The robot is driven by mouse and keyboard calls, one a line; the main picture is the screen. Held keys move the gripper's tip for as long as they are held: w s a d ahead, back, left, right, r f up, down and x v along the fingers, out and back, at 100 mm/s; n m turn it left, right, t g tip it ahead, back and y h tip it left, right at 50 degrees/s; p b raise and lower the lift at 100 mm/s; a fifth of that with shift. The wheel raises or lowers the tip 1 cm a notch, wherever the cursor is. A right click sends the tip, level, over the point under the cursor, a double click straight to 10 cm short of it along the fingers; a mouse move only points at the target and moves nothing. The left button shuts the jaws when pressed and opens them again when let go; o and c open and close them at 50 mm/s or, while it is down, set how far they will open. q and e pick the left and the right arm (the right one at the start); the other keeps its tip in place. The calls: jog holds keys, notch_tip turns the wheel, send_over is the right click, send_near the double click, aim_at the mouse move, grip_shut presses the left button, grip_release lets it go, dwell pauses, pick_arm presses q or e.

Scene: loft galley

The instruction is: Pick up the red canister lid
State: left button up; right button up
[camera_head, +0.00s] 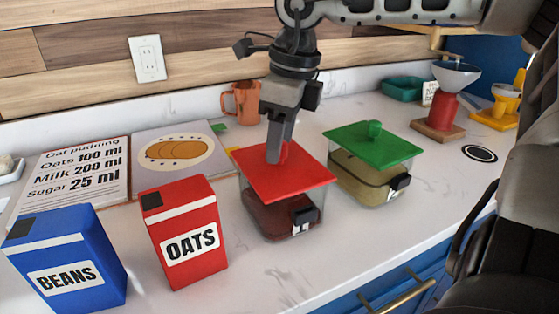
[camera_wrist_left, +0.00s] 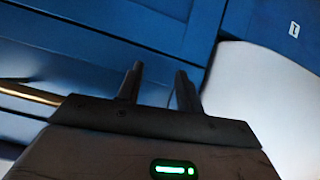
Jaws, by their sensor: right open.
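The red canister lid (camera_head: 300,182) is a flat square with a red knob (camera_head: 283,150). It sits on a clear canister (camera_head: 257,212) with dark red contents and a black tag on its front. My right gripper (camera_head: 276,155) comes down from above with its fingers at the knob, partly hiding it. It is open; whether the fingers touch the knob I cannot tell. In the left wrist view my left gripper (camera_wrist_left: 157,85) has its two fingers apart, with nothing between them, in front of blue cabinet fronts.
A canister with a green lid (camera_head: 352,141) stands close to the right. A red oats box (camera_head: 208,275), a blue beans box (camera_head: 107,260) and an open recipe book (camera_head: 116,181) are to the left. An orange mug (camera_head: 247,102) stands behind. The counter's front edge is near.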

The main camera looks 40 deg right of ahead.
jog(key=shift+w+f, duration=0.15)
jog(key=shift+f, duration=0.7)
jog(key=c, duration=1.1)
jog(key=shift+o, duration=0.2)
jog(key=shift+r, duration=0.15)
